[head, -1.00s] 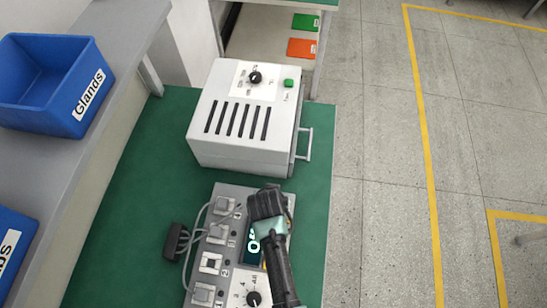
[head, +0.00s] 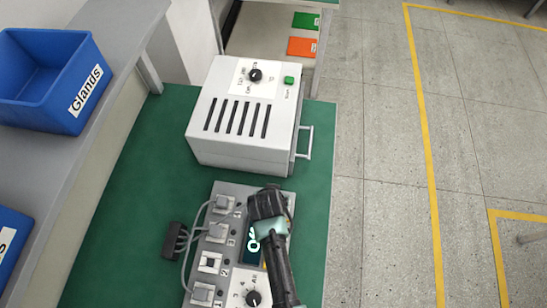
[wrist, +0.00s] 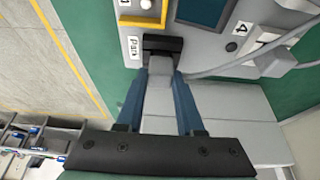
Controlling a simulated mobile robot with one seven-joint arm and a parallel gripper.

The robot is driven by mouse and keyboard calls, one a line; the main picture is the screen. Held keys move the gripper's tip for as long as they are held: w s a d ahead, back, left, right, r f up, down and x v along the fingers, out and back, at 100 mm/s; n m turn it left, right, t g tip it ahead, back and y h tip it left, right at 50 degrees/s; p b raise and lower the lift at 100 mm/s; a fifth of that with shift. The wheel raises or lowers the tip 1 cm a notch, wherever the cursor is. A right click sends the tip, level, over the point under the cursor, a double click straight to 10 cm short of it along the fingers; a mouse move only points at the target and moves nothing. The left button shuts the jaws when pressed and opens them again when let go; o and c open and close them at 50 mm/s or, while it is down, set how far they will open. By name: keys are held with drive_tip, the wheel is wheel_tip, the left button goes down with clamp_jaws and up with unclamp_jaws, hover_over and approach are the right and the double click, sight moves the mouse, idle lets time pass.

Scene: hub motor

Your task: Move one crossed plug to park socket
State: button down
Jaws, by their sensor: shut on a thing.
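In the wrist view my gripper (wrist: 161,74) is shut on a light grey plug (wrist: 160,64). The plug's front is at the black park socket (wrist: 163,44), beside the "Park" label; I cannot tell how far in it sits. In the head view my gripper (head: 268,207) hides that socket and the held plug. The grey test panel (head: 229,188) has grey plugs at the top (head: 222,205), below it (head: 216,232) and at the bottom (head: 202,293). The socket marked 2 (head: 210,262) shows no plug. Grey cables run to a black block (head: 175,241) on the left.
A white slotted box (head: 240,118) with a knob and green button stands behind the panel on the green bench top (head: 145,160). A blue "Glands" bin (head: 50,75) sits on the left shelf. Bare floor lies to the right.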

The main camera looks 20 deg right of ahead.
drive_tip(key=shift+f+b, duration=0.3)
drive_tip(key=shift+f, duration=0.1)
drive_tip(key=shift+c, duration=2.3)
unclamp_jaws()
drive_tip(key=v, duration=1.3)
drive_tip(key=shift+b, duration=0.3)
